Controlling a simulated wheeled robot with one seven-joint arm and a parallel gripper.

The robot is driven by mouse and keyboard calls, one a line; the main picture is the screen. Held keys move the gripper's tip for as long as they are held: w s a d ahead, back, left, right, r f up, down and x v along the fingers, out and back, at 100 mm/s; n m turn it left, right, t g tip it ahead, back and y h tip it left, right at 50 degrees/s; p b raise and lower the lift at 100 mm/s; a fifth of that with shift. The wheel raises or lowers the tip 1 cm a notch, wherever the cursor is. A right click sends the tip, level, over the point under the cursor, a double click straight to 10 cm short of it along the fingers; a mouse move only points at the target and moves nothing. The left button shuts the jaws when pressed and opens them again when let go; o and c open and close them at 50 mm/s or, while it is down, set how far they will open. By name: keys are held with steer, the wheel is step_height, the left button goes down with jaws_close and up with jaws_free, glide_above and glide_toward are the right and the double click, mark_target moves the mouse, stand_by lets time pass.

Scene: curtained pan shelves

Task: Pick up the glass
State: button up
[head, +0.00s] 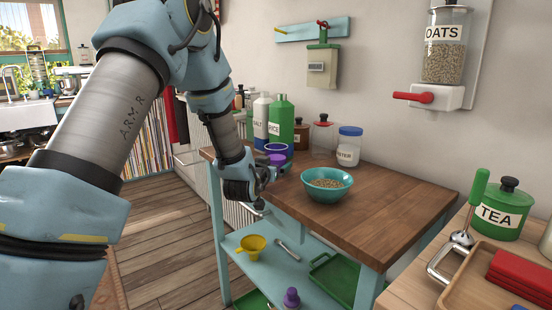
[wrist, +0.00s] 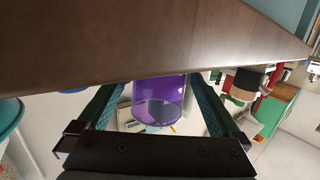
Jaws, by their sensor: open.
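A see-through purple glass (wrist: 160,103) stands between the two fingers of my gripper (wrist: 155,95) in the wrist view, where the picture is upside down. The fingers are apart, one on each side of the glass. I cannot tell whether they touch it. In the head view, my gripper (head: 270,172) is at the left edge of the wooden tabletop, and purple (head: 276,159) shows just beyond it. The gripper hides the lower part of the glass there.
A teal bowl of oats (head: 327,184) stands right of my gripper. Behind are a green bottle (head: 283,122), a white SALT bottle (head: 262,118), and a jar with a blue lid (head: 348,146). The tabletop's right front (head: 400,205) is clear.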

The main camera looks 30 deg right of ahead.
steer(key=shift+w+d+f, duration=0.1)
steer(key=shift+w+d, duration=0.2)
steer(key=shift+d, duration=0.05)
